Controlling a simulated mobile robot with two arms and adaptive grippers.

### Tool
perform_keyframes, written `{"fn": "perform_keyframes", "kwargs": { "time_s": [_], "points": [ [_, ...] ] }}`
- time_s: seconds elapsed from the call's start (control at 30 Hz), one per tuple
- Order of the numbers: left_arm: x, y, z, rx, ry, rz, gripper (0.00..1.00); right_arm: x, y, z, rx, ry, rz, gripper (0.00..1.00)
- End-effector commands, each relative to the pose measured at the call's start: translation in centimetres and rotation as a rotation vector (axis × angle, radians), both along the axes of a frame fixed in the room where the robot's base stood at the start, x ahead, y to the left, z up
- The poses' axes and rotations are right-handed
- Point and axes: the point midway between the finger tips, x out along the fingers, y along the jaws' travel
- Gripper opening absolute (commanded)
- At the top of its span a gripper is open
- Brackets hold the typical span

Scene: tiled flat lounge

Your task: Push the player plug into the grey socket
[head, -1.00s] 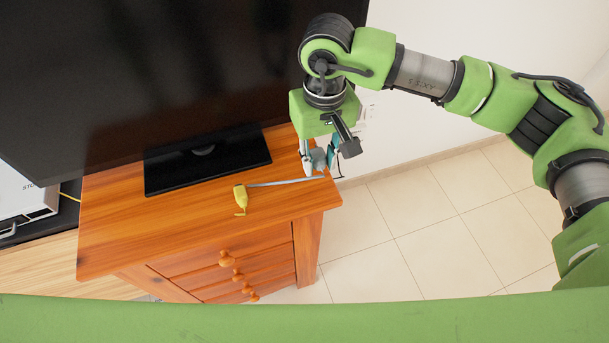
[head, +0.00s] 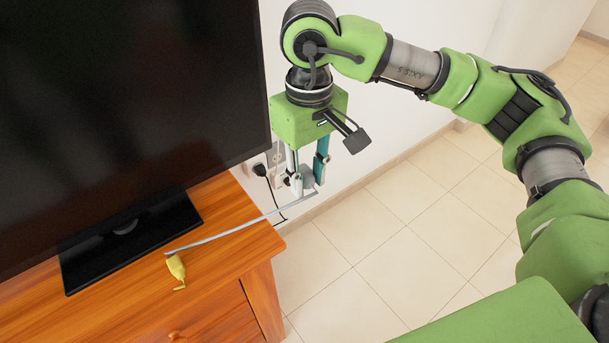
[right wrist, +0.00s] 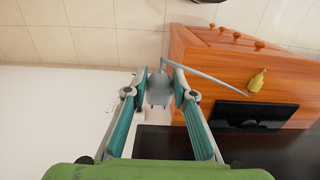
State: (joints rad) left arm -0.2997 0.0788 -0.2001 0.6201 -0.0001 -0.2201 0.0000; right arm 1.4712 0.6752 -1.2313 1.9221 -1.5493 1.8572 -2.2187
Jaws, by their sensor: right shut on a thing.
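My right gripper (head: 308,180) is shut on the grey player plug (head: 307,176), in front of the wall beside the dresser's right end. In the right wrist view the plug (right wrist: 159,90) sits between the two fingertips (right wrist: 160,82). Its grey cable (head: 230,232) runs from the gripper back over the dresser top. Wall sockets (head: 274,154) show just left of the gripper, and one of them looks grey. The fingers partly cover this group. The plug is apart from the dresser; its exact gap to the wall cannot be told. My left gripper is out of view.
A black plug (head: 260,170) with a black cord sits in a wall socket at the left of the group. A large television (head: 120,110) stands on the wooden dresser (head: 225,255). A small yellow object (head: 176,267) lies on the dresser top. The tiled floor (head: 400,250) at right is clear.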

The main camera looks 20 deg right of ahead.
Motion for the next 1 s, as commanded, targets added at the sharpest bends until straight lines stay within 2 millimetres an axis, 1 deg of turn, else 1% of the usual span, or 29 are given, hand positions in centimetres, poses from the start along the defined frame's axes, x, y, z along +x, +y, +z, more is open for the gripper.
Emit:
{"fn": "perform_keyframes", "kwargs": {
  "time_s": [0.07, 0.17, 0.27, 0.3, 0.37, 0.4, 0.5, 0.6, 0.7, 0.8, 0.9, 1.0],
  "points": [
    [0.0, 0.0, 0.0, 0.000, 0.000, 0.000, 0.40, -0.2, -0.1, -0.7, 0.001, 0.004, -0.007, 0.03],
    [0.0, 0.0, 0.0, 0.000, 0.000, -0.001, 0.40, -0.6, -0.5, -2.8, 0.000, 0.009, -0.033, 0.03],
    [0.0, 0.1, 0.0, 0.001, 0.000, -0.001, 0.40, -1.5, -1.2, -6.4, 0.001, 0.016, -0.079, 0.03],
    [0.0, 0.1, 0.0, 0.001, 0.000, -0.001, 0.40, -2.1, -1.5, -8.0, 0.001, 0.018, -0.099, 0.03],
    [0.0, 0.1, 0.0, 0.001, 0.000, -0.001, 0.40, -3.2, -2.1, -10.5, 0.001, 0.019, -0.135, 0.03],
    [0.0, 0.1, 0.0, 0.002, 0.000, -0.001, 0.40, -4.0, -2.4, -12.1, 0.001, 0.019, -0.157, 0.03],
    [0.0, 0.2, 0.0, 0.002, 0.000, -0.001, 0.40, -6.0, -3.2, -15.6, 0.000, 0.017, -0.209, 0.03],
    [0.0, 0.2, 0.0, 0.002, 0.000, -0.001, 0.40, -8.1, -3.9, -18.2, -0.001, 0.013, -0.252, 0.03],
    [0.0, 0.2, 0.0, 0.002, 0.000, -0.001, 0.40, -9.7, -4.3, -20.0, -0.001, 0.007, -0.283, 0.03],
    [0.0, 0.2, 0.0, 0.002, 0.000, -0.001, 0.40, -10.9, -4.6, -21.1, 0.000, 0.004, -0.302, 0.03],
    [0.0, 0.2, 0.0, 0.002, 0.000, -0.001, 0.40, -11.4, -4.7, -21.6, 0.001, 0.001, -0.312, 0.03],
    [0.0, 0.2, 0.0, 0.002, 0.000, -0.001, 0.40, -11.6, -4.8, -21.7, 0.000, -0.001, -0.316, 0.03]
  ]
}}
